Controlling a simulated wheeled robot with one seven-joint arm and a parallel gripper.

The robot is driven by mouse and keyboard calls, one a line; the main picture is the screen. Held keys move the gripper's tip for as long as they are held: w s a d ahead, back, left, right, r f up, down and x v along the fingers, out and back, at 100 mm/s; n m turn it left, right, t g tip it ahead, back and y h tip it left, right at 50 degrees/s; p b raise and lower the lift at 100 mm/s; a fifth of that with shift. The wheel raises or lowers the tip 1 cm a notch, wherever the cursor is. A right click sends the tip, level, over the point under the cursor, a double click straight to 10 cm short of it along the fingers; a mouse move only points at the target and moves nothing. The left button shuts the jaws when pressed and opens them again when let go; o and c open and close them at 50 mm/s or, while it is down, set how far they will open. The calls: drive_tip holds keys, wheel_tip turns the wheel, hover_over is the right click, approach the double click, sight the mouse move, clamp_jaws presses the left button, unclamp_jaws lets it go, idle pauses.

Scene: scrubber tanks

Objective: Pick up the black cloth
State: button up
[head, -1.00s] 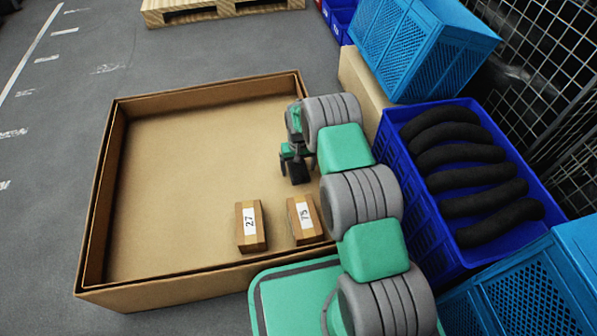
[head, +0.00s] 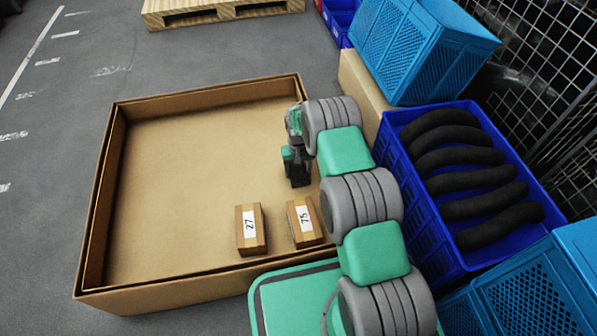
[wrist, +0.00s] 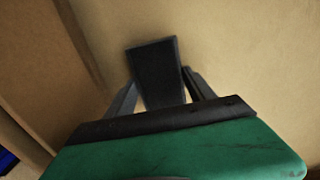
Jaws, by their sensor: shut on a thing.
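The black cloth (wrist: 155,72) shows in the wrist view as a dark, flat, roughly rectangular piece between my two fingers. My gripper (wrist: 160,90) is shut on it, with one finger at each side. In the head view my gripper (head: 298,176) points down inside the right side of the large cardboard box, near its right wall. There the cloth is hard to tell apart from the dark fingers. I cannot tell whether the cloth touches the box floor.
The open cardboard box (head: 112,190) holds two small cartons, marked 27 (head: 250,229) and 75 (head: 304,221), near its front. A blue crate (head: 452,262) of black rolls stands right. Blue mesh crates (head: 425,50) stand behind. The box's left and middle floor is clear.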

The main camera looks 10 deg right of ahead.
sight(298, 171)
drive_tip(key=shift+r+p, duration=0.3)
drive_tip(key=shift+r, duration=0.2)
wheel_tip(298, 171, up, 3)
drive_tip(key=shift+r+p, duration=0.1)
drive_tip(key=shift+p, duration=0.7)
drive_tip(key=s+r+p, duration=0.7)
drive_tip(key=s+r, duration=0.1)
drive_tip(key=s, duration=0.6)
drive_tip(key=shift+a+r+p, duration=0.3)
drive_tip(key=shift+a+r, duration=0.1)
drive_tip(key=shift+a, duration=0.05)
